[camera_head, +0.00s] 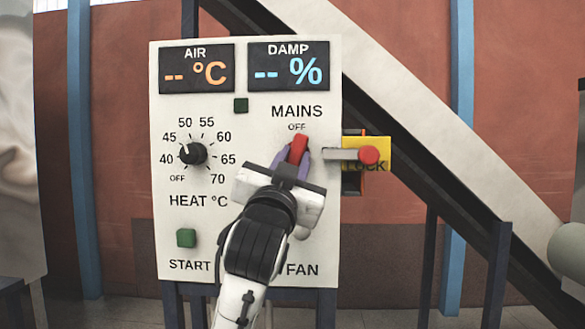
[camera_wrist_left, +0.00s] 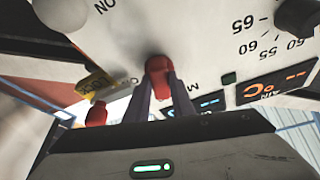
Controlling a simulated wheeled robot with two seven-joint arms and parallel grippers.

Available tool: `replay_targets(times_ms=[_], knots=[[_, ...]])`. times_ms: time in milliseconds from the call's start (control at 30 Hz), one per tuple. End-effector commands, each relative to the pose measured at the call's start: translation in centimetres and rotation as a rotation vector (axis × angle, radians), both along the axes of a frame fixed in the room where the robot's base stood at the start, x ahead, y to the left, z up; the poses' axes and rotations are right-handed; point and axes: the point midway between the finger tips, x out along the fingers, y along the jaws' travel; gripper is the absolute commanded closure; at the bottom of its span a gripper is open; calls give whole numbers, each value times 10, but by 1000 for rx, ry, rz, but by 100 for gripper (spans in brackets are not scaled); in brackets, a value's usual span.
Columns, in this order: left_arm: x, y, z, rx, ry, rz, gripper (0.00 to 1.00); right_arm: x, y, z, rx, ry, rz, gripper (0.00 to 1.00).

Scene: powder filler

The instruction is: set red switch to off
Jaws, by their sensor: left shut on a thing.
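The red switch (camera_head: 298,149) is on the white panel (camera_head: 168,122) under the label MAINS. In the head view it points up and slightly right, toward the word OFF just above it. My left gripper (camera_head: 291,162) comes from below and is shut on the red switch, one finger on each side. In the left wrist view the red switch (camera_wrist_left: 158,75) sits between the two purple-grey fingers. The ON mark shows in the wrist view; in the head view my gripper and arm hide that part of the panel. My right gripper is not in view.
A yellow lock block (camera_head: 379,143) with a red-tipped lever (camera_head: 369,155) sticks out at the panel's right edge, close to my gripper. The black heat knob (camera_head: 193,153) and green start button (camera_head: 186,238) are left of my arm. Both displays show dashes.

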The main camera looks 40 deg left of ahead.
Motion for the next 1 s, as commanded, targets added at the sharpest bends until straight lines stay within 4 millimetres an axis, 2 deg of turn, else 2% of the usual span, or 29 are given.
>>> replay_targets(times_ms=[433,1000], knots=[[2,-3,-3,-245,-145,-2,100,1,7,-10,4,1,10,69],[2,-3,-1,-301,-181,-1,100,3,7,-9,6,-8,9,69]])
